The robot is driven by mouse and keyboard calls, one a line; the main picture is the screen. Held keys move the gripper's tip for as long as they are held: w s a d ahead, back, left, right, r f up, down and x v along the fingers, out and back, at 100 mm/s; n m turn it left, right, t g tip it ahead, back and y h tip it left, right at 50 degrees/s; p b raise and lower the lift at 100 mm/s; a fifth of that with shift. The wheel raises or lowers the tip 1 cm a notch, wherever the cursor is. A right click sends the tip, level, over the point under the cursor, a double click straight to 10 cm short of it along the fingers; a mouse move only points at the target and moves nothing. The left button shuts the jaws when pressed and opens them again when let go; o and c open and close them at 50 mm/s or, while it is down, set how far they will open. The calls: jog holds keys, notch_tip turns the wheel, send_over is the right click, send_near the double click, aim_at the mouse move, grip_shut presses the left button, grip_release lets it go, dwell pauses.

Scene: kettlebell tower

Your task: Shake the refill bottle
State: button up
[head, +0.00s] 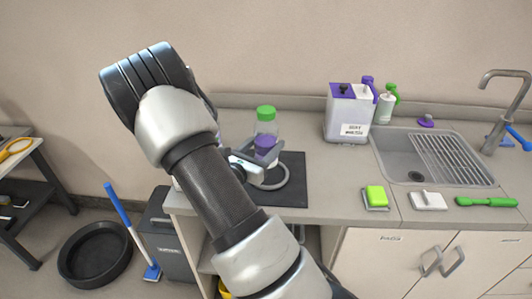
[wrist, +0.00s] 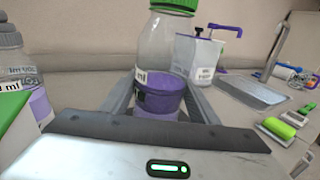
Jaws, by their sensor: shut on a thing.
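The refill bottle (head: 265,132) is clear with a green cap, and purple liquid fills its lower part. It stands upright over the dark mat (head: 291,190) on the counter; I cannot tell whether its base touches the mat. In the wrist view the bottle (wrist: 165,55) rises between the two fingers. My gripper (head: 262,165) is shut around its lower body; it also shows in the wrist view (wrist: 158,98). My arm hides part of the counter to the left of the bottle.
A large white and purple container (head: 348,115) and a green-topped bottle (head: 385,105) stand at the back, left of the sink (head: 425,165). A green sponge (head: 375,195), a white brush (head: 428,201) and a green brush (head: 487,202) lie along the front edge. Another clear bottle (wrist: 12,65) is at left in the wrist view.

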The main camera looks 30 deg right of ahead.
aim_at(261, 114)
notch_tip(261, 114, up, 11)
jog(key=p, duration=0.5)
jog(key=shift+r, duration=0.2)
